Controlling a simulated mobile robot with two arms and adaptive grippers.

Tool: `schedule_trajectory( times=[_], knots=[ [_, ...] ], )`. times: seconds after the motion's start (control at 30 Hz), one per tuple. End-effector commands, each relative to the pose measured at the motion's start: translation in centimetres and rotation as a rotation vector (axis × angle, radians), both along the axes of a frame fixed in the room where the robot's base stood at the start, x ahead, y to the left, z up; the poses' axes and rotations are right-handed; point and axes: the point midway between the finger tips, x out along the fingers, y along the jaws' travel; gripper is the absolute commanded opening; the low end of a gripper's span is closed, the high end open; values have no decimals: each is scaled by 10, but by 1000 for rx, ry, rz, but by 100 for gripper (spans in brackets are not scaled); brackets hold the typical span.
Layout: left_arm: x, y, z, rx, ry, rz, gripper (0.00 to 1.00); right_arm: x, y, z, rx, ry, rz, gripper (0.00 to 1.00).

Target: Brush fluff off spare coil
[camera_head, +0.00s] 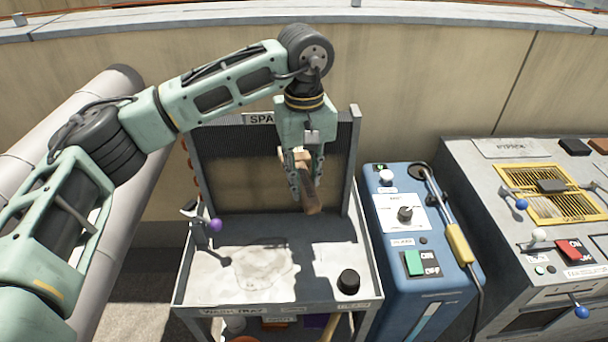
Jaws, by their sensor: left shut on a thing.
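My left gripper (305,178) points down in front of the spare coil and is shut on a brush (308,192) with a light wooden part and a brown end. The spare coil (240,170) stands upright in a grey frame at the back of the wash tray, under a sign reading "SPA", the rest hidden by my arm. Its face looks tan below a dark finned band. I cannot tell whether the brush touches the coil. My right gripper is not in view.
A blue machine (395,205) with a green switch and yellow-handled wand stands close right. A grey condenser unit (480,180) is farther right.

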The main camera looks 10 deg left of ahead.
Motion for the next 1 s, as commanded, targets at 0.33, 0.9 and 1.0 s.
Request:
schedule_trajectory(
  times=[0.33,0.9,1.0],
  knots=[
    [7,2,0,0,-1,0,2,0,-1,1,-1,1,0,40],
    [6,2,23,1,0,0,2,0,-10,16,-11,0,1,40],
    [6,2,20,1,0,0,2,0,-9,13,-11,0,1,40]
  ],
)
